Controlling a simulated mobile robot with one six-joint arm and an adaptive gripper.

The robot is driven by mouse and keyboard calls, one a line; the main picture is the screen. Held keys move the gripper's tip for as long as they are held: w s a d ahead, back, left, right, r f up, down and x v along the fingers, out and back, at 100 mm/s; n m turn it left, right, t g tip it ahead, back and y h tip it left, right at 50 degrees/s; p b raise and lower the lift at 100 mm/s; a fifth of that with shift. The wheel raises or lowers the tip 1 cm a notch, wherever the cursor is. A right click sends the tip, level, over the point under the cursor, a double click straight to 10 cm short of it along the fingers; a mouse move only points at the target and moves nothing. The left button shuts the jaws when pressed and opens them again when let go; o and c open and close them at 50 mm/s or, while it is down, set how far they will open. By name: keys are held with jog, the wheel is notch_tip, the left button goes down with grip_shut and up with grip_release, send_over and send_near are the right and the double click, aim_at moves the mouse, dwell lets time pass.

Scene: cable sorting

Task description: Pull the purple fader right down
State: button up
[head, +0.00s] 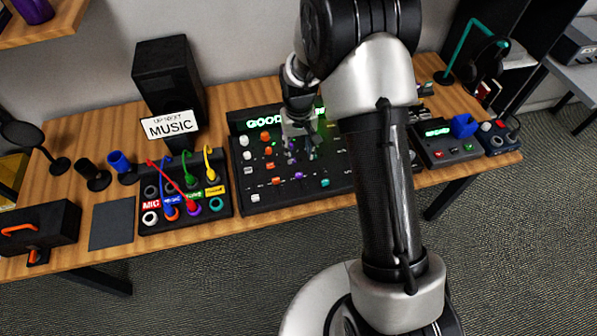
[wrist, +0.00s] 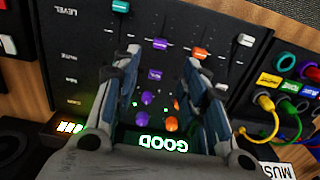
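The purple fader (head: 298,176) sits on the black mixer (head: 243,172), between an orange fader (head: 276,182) on its left and a teal fader (head: 325,182) on its right. In the wrist view the purple fader (wrist: 160,44) shows just past my fingertips, roughly in line with the gap between them. My gripper (wrist: 161,58) is open and empty, with its two fingers spread over the mixer. A purple button (wrist: 157,74) and several knobs show between the fingers. In the head view my gripper (head: 301,152) hangs over the upper middle of the mixer; its contact is unclear.
A cable box (head: 226,211) with coloured plugs stands left of the mixer. A white fader (wrist: 243,39) and an orange fader (wrist: 199,52) lie beside the purple one. A small box (head: 440,158) with a green display stands to the right. My arm hides the mixer's right part.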

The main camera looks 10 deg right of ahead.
aim_at(299, 175)
notch_tip(299, 175, down, 12)
jog(key=b, duration=0.3)
jog(key=shift+r, duration=0.1)
jog(key=c, duration=0.9)
grip_shut()
